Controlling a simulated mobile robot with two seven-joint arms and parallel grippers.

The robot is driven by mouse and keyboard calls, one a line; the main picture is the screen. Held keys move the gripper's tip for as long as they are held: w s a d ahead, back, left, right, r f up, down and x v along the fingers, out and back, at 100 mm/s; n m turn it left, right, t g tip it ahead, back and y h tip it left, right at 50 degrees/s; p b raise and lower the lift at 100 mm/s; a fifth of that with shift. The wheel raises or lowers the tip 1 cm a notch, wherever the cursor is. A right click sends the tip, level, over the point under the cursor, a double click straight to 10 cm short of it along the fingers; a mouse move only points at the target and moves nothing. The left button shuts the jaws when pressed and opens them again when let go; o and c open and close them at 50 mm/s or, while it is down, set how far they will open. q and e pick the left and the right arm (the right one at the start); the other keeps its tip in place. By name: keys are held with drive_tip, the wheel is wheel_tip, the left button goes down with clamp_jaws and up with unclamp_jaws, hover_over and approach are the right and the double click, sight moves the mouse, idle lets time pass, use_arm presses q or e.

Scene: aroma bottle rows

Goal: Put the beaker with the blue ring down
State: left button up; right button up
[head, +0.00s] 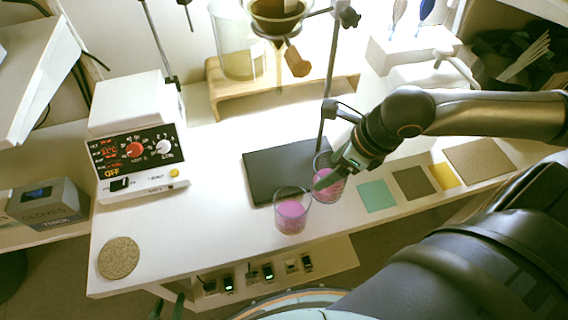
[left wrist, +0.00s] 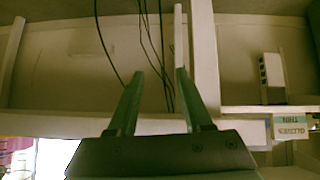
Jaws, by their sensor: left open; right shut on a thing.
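My right gripper (head: 326,181) comes in from the right in the head view and is shut on a clear beaker (head: 328,189) with pink contents. This beaker is at the right end of a dark flat mat (head: 262,160); I cannot tell whether its base touches down. A second clear beaker (head: 291,212) with pink contents stands just left and in front of it, at the mat's front edge. No blue ring is clear on either beaker. My left gripper (left wrist: 160,73) is open and empty in the left wrist view, facing the structure under the bench.
A white control unit (head: 136,140) stands left, a round cork-like pad (head: 118,258) in front of it. A wooden stand (head: 230,98) with glassware is behind. A teal square (head: 377,195) and other coloured squares lie right. The white bench (head: 205,215) is clear left of the mat.

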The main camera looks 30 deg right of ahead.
drive_tip(key=shift+w+a, duration=0.2)
drive_tip(key=shift+w, duration=0.05)
drive_tip(key=shift+w+a, duration=0.1)
drive_tip(key=shift+w, duration=0.15)
drive_tip(key=shift+w+a+b, duration=0.55)
drive_tip(key=shift+w+b, duration=0.15)
drive_tip(key=shift+b, duration=0.1)
use_arm(q)
drive_tip(key=shift+w+f+p, duration=0.1)
drive_tip(key=shift+w+p, duration=0.1)
drive_tip(key=shift+p, duration=0.8)
use_arm(e)
drive_tip(key=shift+w+a+f, duration=0.6)
drive_tip(key=shift+w, duration=0.5)
drive_tip(key=shift+w+a+f, duration=0.55)
drive_tip(key=shift+w+a, duration=0.1)
drive_tip(key=shift+w, duration=0.45)
drive_tip(key=shift+w+a+f, duration=0.6)
drive_tip(key=shift+w, duration=0.5)
